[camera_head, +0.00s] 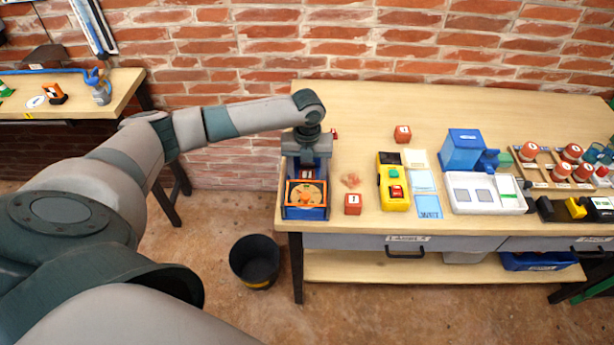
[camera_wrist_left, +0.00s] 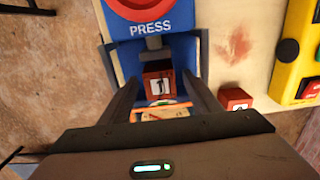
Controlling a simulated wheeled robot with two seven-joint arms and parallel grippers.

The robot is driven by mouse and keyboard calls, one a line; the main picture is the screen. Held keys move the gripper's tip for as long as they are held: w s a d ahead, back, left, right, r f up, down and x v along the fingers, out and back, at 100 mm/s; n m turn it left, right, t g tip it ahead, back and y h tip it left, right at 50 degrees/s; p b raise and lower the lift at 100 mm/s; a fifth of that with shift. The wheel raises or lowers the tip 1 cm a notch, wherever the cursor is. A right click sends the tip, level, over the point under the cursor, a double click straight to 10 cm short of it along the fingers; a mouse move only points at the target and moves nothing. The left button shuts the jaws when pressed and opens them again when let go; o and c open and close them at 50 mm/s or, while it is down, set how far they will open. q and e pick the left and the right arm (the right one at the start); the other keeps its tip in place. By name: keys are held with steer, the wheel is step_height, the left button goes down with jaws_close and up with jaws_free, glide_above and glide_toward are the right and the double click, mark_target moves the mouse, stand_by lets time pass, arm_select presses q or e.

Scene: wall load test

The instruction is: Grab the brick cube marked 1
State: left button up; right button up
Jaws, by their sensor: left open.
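The brick-red cube marked 1 (camera_wrist_left: 158,86) sits inside the blue press (camera_wrist_left: 125,25) in the left wrist view. My left gripper (camera_wrist_left: 154,78) is open, with one finger on each side of this cube; I cannot tell whether the fingers touch it. In the head view my left gripper (camera_head: 307,163) is over the blue press (camera_head: 320,213) at the table's left end, and it mostly hides the cube there. A dial with an orange frame (camera_head: 305,194) is on the press front. My right gripper is not in view.
A similar red cube (camera_head: 353,204) stands just right of the press, and another (camera_head: 402,133) lies farther back. A yellow device (camera_head: 393,181) and a white tray (camera_head: 485,193) are further right. A black bucket (camera_head: 255,261) stands on the floor. The table's back left is clear.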

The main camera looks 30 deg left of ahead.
arm_select(q)
steer(key=shift+f, duration=0.35)
steer(key=shift+c, duration=0.6)
steer(key=c, duration=1.1)
steer(key=shift+r, duration=0.2)
steer(key=shift+r, duration=0.55)
step_height(320, 180, up, 27)
steer(key=b, duration=0.5)
steer(key=shift+f, duration=0.2)
